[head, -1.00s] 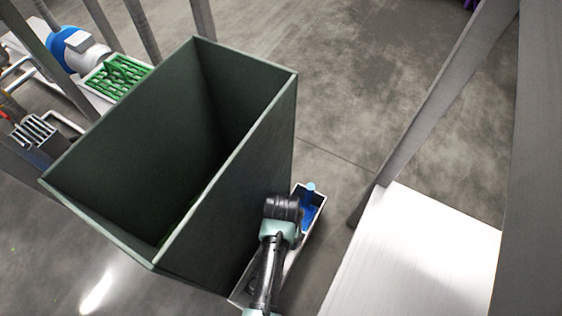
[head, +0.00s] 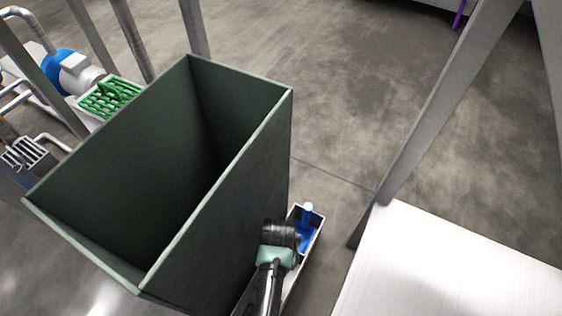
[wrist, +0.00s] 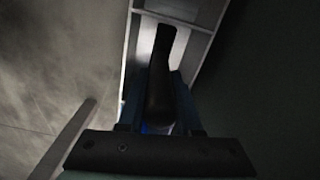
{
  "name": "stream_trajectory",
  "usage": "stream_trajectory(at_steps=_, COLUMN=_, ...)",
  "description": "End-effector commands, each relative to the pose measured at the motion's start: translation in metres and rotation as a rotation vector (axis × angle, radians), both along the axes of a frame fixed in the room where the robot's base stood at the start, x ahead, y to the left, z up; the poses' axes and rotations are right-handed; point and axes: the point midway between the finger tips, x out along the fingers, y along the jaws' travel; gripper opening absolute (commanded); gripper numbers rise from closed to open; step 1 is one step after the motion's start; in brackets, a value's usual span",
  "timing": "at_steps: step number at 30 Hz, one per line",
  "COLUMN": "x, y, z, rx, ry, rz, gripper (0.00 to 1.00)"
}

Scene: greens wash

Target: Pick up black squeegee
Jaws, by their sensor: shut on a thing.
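The black squeegee (wrist: 161,60) shows in the wrist view as a long dark handle running up the picture between the fingers of my gripper (wrist: 155,95). My gripper is shut on it. Its far end lies over a light, narrow tray (wrist: 205,17); the shadow hides whether it touches the tray. The tray also shows there (head: 319,237), partly behind my arm.
A white tabletop (head: 440,265) and a grey post (head: 440,110) are to the right. A green slotted rack (head: 108,98) and a blue-and-white motor (head: 72,70) are at left. Bare floor (head: 350,80) lies beyond the bin.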

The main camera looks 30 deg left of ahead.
Motion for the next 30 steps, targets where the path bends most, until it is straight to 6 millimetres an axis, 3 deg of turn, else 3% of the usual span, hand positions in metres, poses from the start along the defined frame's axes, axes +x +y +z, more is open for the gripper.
stream_trajectory(at_steps=7, x=0.001, y=0.000, z=-0.006, rx=0.001, ry=-0.003, rz=0.000, gripper=0.00)
stream_trajectory(at_steps=14, x=0.001, y=0.000, z=0.008, rx=0.001, ry=-0.004, rz=0.000, gripper=0.00)
stream_trajectory(at_steps=30, x=0.000, y=0.000, z=0.108, rx=0.001, ry=-0.004, rz=-0.001, gripper=0.00)
